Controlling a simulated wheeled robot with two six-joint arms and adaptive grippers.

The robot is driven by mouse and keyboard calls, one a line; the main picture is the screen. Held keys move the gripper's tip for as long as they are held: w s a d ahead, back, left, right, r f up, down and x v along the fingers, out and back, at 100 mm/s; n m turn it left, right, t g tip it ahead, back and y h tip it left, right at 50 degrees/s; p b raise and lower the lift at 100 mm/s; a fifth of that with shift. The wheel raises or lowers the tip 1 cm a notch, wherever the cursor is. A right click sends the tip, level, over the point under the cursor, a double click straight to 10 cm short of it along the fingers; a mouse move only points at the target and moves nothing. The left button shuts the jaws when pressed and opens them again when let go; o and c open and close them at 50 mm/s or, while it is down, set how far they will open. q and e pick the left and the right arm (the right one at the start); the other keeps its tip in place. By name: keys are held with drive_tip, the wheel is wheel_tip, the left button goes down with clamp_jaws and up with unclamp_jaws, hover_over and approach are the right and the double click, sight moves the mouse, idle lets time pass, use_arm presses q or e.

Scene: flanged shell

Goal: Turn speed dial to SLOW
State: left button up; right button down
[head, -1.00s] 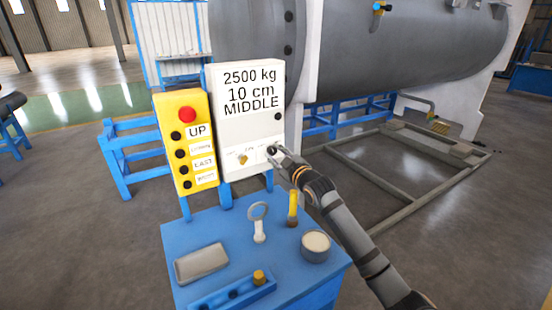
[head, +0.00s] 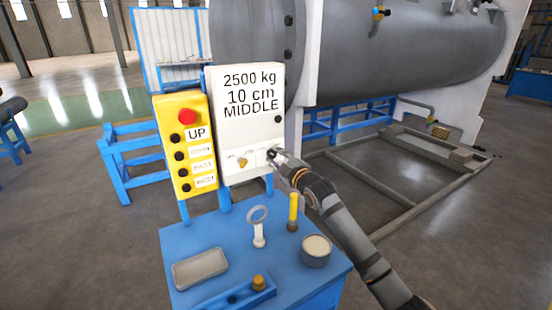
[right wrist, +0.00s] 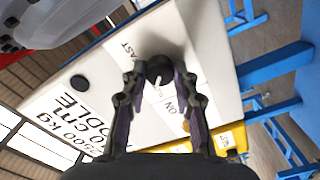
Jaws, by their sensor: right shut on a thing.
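The white control panel (head: 245,135) reads "2500 kg, 10 cm, MIDDLE" on its face. A small brass-coloured knob (head: 242,162) sits low on it. A black round dial with a white mark shows in the right wrist view (right wrist: 159,70), beside a printed label reading "FAST" (right wrist: 130,50). My right gripper (head: 273,155) is at the panel's lower right corner. The fingers partly hide the dial in the head view. The left gripper is out of view.
A yellow button box (head: 186,150) with a red button stands left of the panel. Below, a blue table (head: 215,245) holds a grey tray (head: 200,268), a ring-topped pin (head: 259,225), a yellow-handled tool (head: 293,210) and a round tin (head: 316,250). A large grey shell (head: 410,50) lies behind.

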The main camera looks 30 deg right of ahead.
drive_tip(key=shift+f, duration=0.1)
drive_tip(key=c, duration=1)
unclamp_jaws()
drive_tip(key=s, duration=0.7)
drive_tip(key=shift+s, duration=0.25)
drive_tip(key=shift+d, duration=0.1)
